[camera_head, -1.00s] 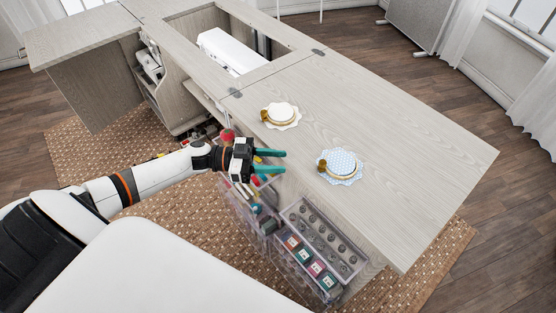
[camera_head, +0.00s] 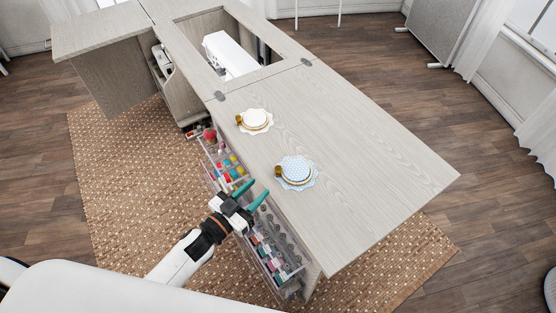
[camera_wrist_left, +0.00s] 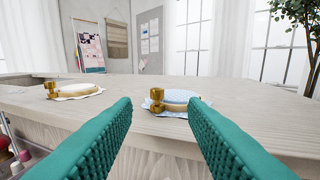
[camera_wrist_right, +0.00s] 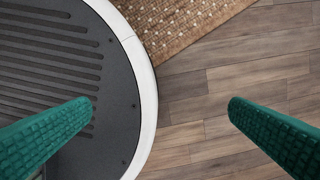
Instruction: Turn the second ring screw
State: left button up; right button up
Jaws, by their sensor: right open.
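Two embroidery hoops lie on the wooden cabinet top, each with a brass ring screw on its left side. One hoop holds white cloth (camera_head: 255,120). The nearer hoop holds blue patterned cloth (camera_head: 297,172), with its brass screw (camera_head: 279,173) facing my left arm. My left gripper (camera_head: 250,194) is open and empty beside the cabinet's near edge, short of the blue hoop. In the left wrist view the blue hoop's screw (camera_wrist_left: 156,98) shows between the green fingers, some way beyond them. The white hoop (camera_wrist_left: 76,91) is further left. My right gripper (camera_wrist_right: 162,120) is open and empty above the floor.
Clear drawers with thread spools (camera_head: 230,165) and bobbins (camera_head: 275,250) stick out from the cabinet (camera_head: 350,170) below my left gripper. A white sewing machine (camera_head: 228,55) sits in the cabinet's recess. The top right of the hoops is clear.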

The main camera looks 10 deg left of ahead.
aim_at(276, 170)
pick_arm(q)
jog(key=x, duration=0.4)
jog(key=shift+w+a, duration=0.1)
jog(key=shift+w, duration=0.35)
jog(key=x, duration=0.5)
jog(key=shift+w+d, duration=0.6)
jog(key=shift+w, duration=0.25)
pick_arm(e)
jog(key=shift+s+a+r, duration=0.25)
jog(key=shift+s+a, duration=0.2)
jog(key=shift+a, duration=0.15)
pick_arm(q)
jog(key=shift+c, duration=0.6)
grip_shut()
